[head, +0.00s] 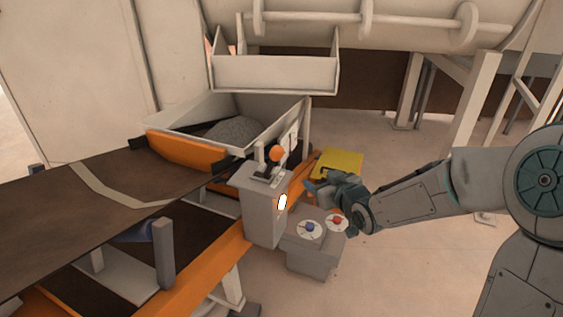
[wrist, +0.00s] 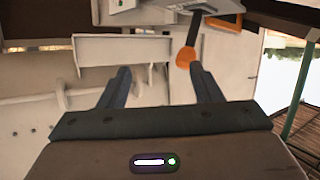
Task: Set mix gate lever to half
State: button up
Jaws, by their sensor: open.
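The lever (head: 276,153) has an orange ball knob and stands on a grey pedestal (head: 259,205), tilted slightly. Its slot plate is partly hidden. In the wrist view the lever's orange knob (wrist: 186,57) and dark shaft show just beyond the right finger's tip, off centre between the fingers. My gripper (head: 318,188) is to the right of the pedestal in the head view, a little lower than the knob and apart from it. In the wrist view my gripper (wrist: 160,72) has its two fingers wide apart with nothing between them.
A grey control box with a blue knob (head: 310,227) and a red knob (head: 336,220) stands below my gripper. A yellow block (head: 341,162) lies behind it. A hopper of grey material (head: 232,130) and a dark conveyor belt (head: 60,220) are to the left.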

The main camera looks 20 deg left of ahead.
aim_at(281, 156)
jog(key=w+a+y, duration=0.1)
jog(key=w+a, duration=0.2)
jog(key=a, duration=0.2)
jog(key=w+a+y, duration=0.1)
jog(key=w+a, duration=0.2)
jog(key=a, duration=0.2)
jog(key=w+a+t+y+b, duration=0.1)
jog(key=w+a+y, duration=0.1)
jog(key=a, duration=0.3)
jog(key=shift+w+a+f, duration=0.2)
jog(key=shift+w, duration=0.5)
jog(key=shift+c, duration=0.3)
grip_shut()
jog(key=shift+w+a+r+n+g+h, duration=0.15)
jog(key=shift+a+n+g+h, duration=0.15)
jog(key=shift+a, duration=0.25)
jog(key=shift+s+a+r+n+g+h, duration=0.15)
jog(key=shift+a+n, duration=0.15)
jog(key=shift+a, duration=0.2)
jog(key=shift+w+a+r+n+g+h, duration=0.15)
jog(key=shift+a+n+g+h, duration=0.15)
jog(key=shift+a, duration=0.25)
jog(key=shift+a+b, duration=0.75)
jog(key=shift+b, duration=0.1)
jog(key=shift+w+a+r, duration=0.1)
jog(key=shift+a+r, duration=0.05)
jog(key=shift+a, duration=0.15)
